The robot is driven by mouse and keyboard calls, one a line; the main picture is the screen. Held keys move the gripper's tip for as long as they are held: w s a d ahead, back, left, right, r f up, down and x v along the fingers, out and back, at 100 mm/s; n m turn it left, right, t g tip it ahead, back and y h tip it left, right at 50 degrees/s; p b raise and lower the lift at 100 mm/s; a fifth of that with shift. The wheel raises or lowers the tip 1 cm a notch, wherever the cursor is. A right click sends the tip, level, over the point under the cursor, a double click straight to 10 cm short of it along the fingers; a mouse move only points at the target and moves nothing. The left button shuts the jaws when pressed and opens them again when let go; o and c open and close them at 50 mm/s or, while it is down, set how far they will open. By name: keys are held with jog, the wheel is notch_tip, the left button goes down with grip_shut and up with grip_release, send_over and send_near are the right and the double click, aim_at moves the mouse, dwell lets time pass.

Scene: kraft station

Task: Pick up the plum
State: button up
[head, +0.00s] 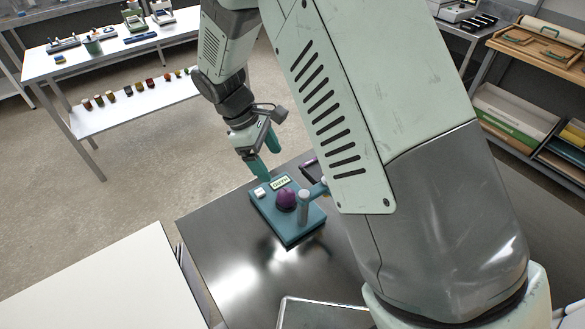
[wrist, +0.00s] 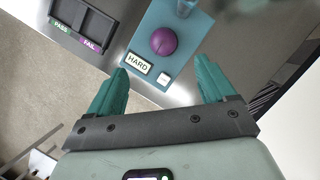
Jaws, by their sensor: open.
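The plum (head: 286,198) is a round purple fruit resting on a teal plate-like device (head: 300,236) on the dark metal table. In the wrist view the plum (wrist: 164,41) lies ahead of the fingertips, toward the top, beside a label reading HARD (wrist: 138,64). My gripper (head: 267,160) has teal fingers and hangs above and behind the device, apart from the plum. In the wrist view my gripper (wrist: 162,75) is open, with nothing between its fingers.
A grey post (head: 304,206) with a teal arm stands on the device right of the plum. A dark two-part tray (wrist: 84,20) marked PASS and FAIL lies beside the device. A metal tray (head: 320,314) sits at the table's front. Table left of the device is clear.

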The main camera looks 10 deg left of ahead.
aim_at(283, 191)
jog(key=shift+n, duration=0.3)
jog(key=x, duration=0.3)
jog(key=a+x, duration=0.1)
jog(key=x, duration=0.3)
jog(key=shift+s+a+f, duration=0.15)
jog(key=shift+s+f, duration=0.05)
jog(key=shift+d+x, duration=0.2)
jog(key=shift+x, duration=2.55)
jog(key=shift+r, duration=0.1)
jog(key=c, duration=1.2)
